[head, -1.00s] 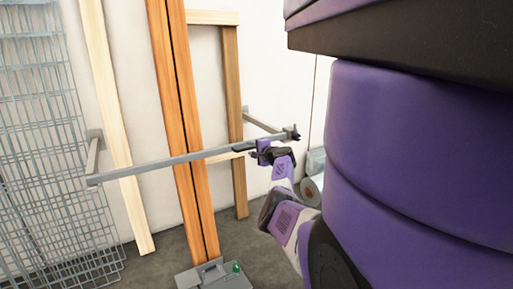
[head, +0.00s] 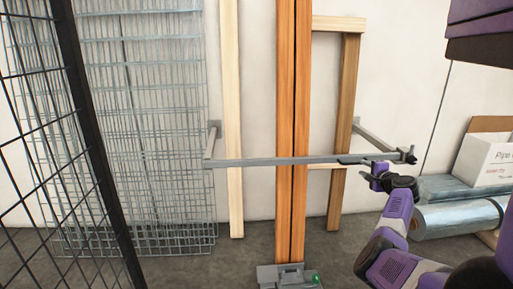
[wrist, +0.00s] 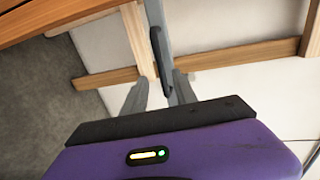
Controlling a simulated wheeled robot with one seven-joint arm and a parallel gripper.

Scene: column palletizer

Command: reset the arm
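My arm comes in from the lower right of the head view. My gripper (head: 378,164) is beside the right part of a grey metal bar (head: 255,161), close to a dark handle (head: 353,160) on it. In the wrist view, my gripper (wrist: 158,92) has its two grey fingers spread apart with a gap between them. The bar (wrist: 155,12) and the dark handle (wrist: 160,50) lie just beyond the fingertips. I cannot tell whether a finger touches the bar. Nothing is seen held.
Pale wood frames (head: 232,120) and wire mesh panels (head: 140,110) lean at the wall. A black mesh fence (head: 82,120) is at left. Foil rolls (head: 455,217) and a white box (head: 487,158) are at right.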

